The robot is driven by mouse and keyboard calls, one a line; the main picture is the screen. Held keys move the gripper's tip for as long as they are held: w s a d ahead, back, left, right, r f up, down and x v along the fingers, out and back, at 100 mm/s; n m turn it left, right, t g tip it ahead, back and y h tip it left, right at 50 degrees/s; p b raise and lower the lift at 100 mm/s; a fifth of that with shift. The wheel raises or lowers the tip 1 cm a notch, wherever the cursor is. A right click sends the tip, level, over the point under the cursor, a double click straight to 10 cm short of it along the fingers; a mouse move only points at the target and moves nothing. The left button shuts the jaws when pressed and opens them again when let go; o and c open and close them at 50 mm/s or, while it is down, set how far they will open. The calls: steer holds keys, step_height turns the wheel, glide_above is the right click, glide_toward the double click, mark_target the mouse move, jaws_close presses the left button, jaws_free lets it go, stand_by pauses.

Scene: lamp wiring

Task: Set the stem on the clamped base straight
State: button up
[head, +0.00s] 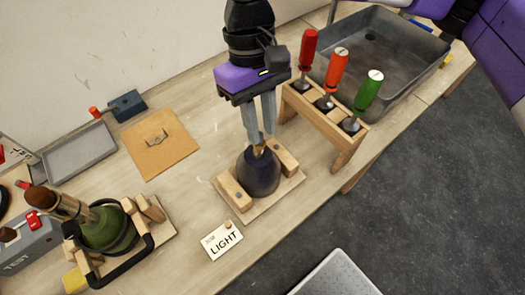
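A dark rounded base (258,175) sits on a wooden board (237,202) between two wooden blocks that clamp it. A short brass-coloured piece (259,149), which looks like the stem, shows at the top of the base. My gripper (262,141) comes down from above with its two grey fingers pointing at the base. The fingertips are at the brass piece and partly hide it. I cannot tell whether they are closed on it or only around it, nor clearly how far it tilts.
A wooden rack (326,106) with red, orange and green screwdrivers stands close at right, before a grey bin (384,52). A green lamp base (106,228) in another clamp stands at left. A LIGHT card (222,241) lies in front. A brown pad (160,143) lies behind left.

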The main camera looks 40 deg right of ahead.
steer(key=shift+a+f, duration=0.1)
steer(key=shift+f, duration=0.75)
steer(key=shift+a, duration=0.5)
stand_by(1.0)
steer(key=shift+d+p, duration=0.1)
steer(key=shift+p, duration=0.5)
stand_by(0.5)
step_height(320, 180, up, 6)
steer(key=p, duration=0.6)
steer(key=shift+r+p, duration=0.1)
steer(key=shift+p, duration=0.25)
steer(key=shift+s, duration=0.1)
stand_by(0.5)
